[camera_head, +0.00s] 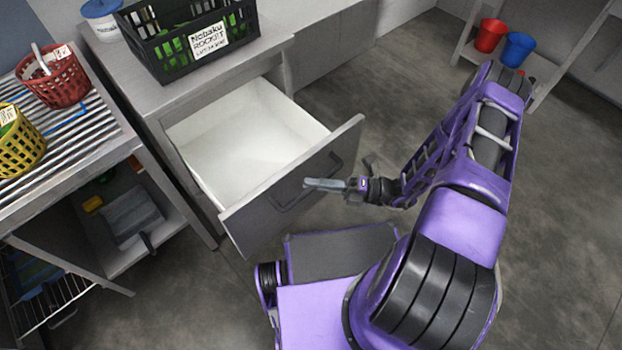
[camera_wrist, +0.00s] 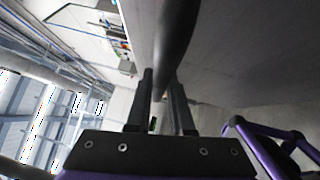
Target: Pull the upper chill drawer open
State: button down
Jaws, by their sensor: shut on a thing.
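The upper chill drawer (camera_head: 342,137) is pulled well out of the grey cabinet, and its white inside is empty. Its dark bar handle (camera_head: 287,203) runs along the front panel. My gripper (camera_head: 318,184) reaches the handle from the right and is shut on it. In the wrist view the handle (camera_wrist: 178,35) runs down between the two fingers of my gripper (camera_wrist: 160,82), beside the grey drawer front (camera_wrist: 250,50). The exact contact at the fingertips is partly hidden.
A black crate (camera_head: 160,66) labelled Rocket stands on the cabinet top, beside a white tub (camera_head: 103,22). A red basket (camera_head: 60,84) and a yellow basket (camera_head: 22,150) sit on the left rack. Red and blue buckets (camera_head: 517,48) stand at the back right. Floor between is clear.

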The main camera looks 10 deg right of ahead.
jog(key=shift+s+d, duration=0.4)
jog(key=shift+s, duration=0.05)
jog(key=c, duration=0.8)
grip_release()
jog(key=b+v, duration=0.1)
jog(key=v, duration=1.6)
jog(key=shift+d, duration=0.2)
jog(key=shift+s+r, duration=0.1)
jog(key=shift+s, duration=0.05)
